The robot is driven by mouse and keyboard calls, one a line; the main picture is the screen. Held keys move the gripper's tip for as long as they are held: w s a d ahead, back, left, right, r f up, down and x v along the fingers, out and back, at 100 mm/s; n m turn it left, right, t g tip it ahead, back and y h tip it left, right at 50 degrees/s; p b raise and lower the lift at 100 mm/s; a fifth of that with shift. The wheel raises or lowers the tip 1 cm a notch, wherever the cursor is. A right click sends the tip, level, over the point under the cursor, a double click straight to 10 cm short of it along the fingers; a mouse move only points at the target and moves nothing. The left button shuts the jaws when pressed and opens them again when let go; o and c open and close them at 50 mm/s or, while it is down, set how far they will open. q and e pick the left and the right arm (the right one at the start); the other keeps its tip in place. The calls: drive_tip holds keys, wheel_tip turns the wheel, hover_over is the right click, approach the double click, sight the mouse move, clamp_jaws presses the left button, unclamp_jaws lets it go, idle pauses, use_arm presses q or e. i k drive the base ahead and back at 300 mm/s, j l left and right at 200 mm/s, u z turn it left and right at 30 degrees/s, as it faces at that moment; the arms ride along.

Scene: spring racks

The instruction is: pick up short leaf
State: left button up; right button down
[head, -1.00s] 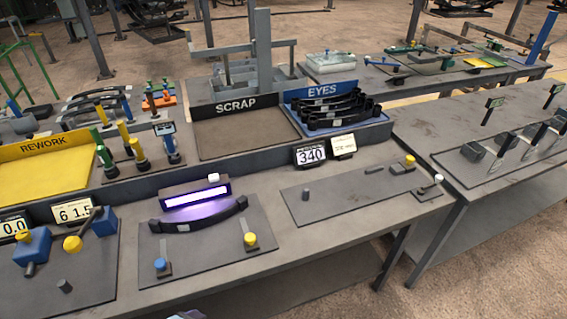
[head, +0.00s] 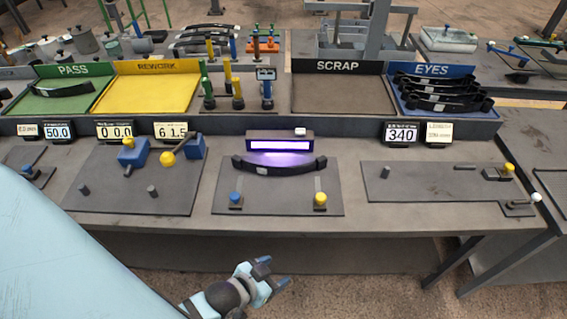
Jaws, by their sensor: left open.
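A black, gently curved leaf (head: 278,168) lies on the middle fixture plate (head: 290,200), just in front of a lamp box (head: 279,143) glowing purple. Several black leaves with rolled eyes (head: 440,92) are stacked in the blue EYES tray (head: 402,103). Another dark leaf (head: 62,88) lies in the green PASS tray (head: 30,104). I cannot tell by label which leaf is the short one. My left gripper (head: 272,277) is open and empty, in front of and below the bench's front edge, well apart from the leaves. My right gripper is not in view.
The yellow REWORK tray (head: 140,100) and the SCRAP tray (head: 335,97) stand behind the bench; both look empty. Blue and yellow clamp knobs (head: 320,198) stand on the middle plate. Fixtures with pegs flank it on both sides. A second bench (head: 535,150) stands at right.

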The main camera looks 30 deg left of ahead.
sight(320, 162)
drive_tip(key=i+l+u, duration=0.15)
drive_tip(key=u, duration=0.2)
drive_tip(key=i+l+u, duration=0.15)
drive_tip(key=l+u, duration=0.25)
drive_tip(key=i+l+u, duration=0.1)
drive_tip(key=u, duration=0.25)
drive_tip(key=l, duration=0.1)
